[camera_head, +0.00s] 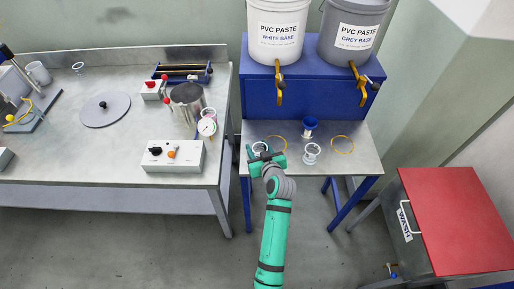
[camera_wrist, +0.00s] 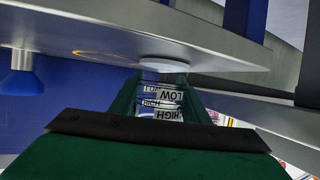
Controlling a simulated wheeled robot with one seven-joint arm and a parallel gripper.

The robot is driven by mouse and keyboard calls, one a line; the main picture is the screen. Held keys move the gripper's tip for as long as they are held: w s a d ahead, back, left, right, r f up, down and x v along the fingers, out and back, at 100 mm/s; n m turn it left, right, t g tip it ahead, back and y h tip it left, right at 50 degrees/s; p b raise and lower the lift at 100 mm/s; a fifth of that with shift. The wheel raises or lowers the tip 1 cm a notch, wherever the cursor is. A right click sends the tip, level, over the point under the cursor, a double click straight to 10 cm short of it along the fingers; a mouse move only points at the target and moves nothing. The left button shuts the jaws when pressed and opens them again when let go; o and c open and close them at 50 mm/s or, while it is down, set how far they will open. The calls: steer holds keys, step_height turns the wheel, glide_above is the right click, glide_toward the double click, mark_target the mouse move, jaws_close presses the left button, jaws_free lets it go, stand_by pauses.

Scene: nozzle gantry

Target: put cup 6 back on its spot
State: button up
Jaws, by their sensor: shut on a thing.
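In the head view my gripper (camera_head: 262,156) is at the front left of the small steel table. It is shut on a clear cup with a white rim (camera_head: 260,147). No cup number is readable. A yellow ring (camera_head: 277,143) lies just right of the held cup, and another yellow ring (camera_head: 343,145) lies empty at the right.
A second clear cup (camera_head: 312,153) stands right of my gripper, with a blue cup-like part (camera_head: 309,124) behind it. A blue cabinet (camera_head: 310,98) carries two PVC paste buckets (camera_head: 277,30). The long bench (camera_head: 90,150) is left; a red-topped wash station (camera_head: 460,215) is right.

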steer(key=shift+a+f, duration=0.1)
steer(key=o, duration=1)
steer(key=shift+o, duration=0.2)
